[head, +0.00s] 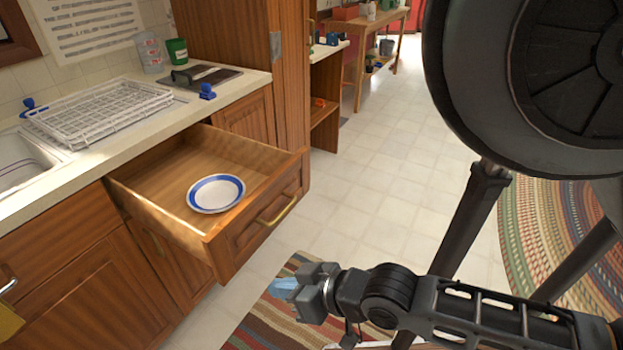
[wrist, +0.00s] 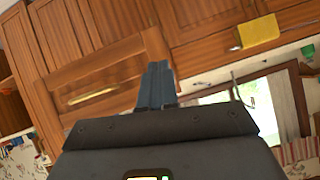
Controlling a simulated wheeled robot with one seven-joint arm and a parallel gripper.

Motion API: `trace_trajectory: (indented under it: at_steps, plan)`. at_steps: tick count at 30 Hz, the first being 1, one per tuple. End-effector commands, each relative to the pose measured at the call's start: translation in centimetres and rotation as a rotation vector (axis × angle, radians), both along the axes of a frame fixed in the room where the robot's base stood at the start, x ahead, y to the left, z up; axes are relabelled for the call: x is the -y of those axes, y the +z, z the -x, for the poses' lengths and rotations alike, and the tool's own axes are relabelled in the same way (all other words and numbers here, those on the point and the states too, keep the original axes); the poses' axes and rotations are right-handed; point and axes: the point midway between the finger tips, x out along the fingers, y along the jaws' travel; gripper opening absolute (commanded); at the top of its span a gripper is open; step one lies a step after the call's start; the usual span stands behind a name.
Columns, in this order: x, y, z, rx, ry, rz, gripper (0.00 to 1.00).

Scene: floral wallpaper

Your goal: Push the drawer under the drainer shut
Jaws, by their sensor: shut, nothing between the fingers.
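The wooden drawer (head: 258,222) under the counter with the drainer (head: 100,112) is pulled well out. A white plate with a blue rim (head: 216,193) lies inside it. The drawer front has a brass handle (head: 277,209). My gripper (head: 284,288) is in front of the drawer and apart from it, low over the striped rug, with its bluish fingers pointing left. In the wrist view my gripper (wrist: 156,82) has its fingers together and empty. The drawer front (wrist: 112,76) and its handle (wrist: 93,96) show left of the fingers there.
A sink (head: 22,165) and a dark-topped board (head: 207,76) are on the counter (head: 250,79). A yellow cloth (head: 8,320) hangs at the left cabinets. A striped rug (head: 262,325) lies below my gripper. The tiled floor (head: 375,190) right of the drawer is clear.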

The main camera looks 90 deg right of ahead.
Motion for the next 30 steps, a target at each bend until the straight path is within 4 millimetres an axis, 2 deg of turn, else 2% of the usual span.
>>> trace_trajectory:
  at_steps: [4,7,14,18,22,27,30]
  plan:
    - [5.5,-1.9,0.0,-0.021,-0.193,-0.115,0.0]
    - [9.6,-3.1,0.8,-0.023,-0.34,-0.225,0.0]
    - [18.1,-3.7,4.2,0.037,-0.632,-0.502,0.0]
    - [22.6,-2.6,7.2,0.122,-0.767,-0.674,0.0]
    - [26.0,-0.6,10.5,0.22,-0.851,-0.822,0.0]
    - [28.6,2.2,14.2,0.332,-0.895,-0.957,0.0]
    - [29.2,3.3,15.5,0.369,-0.9,-0.999,0.0]
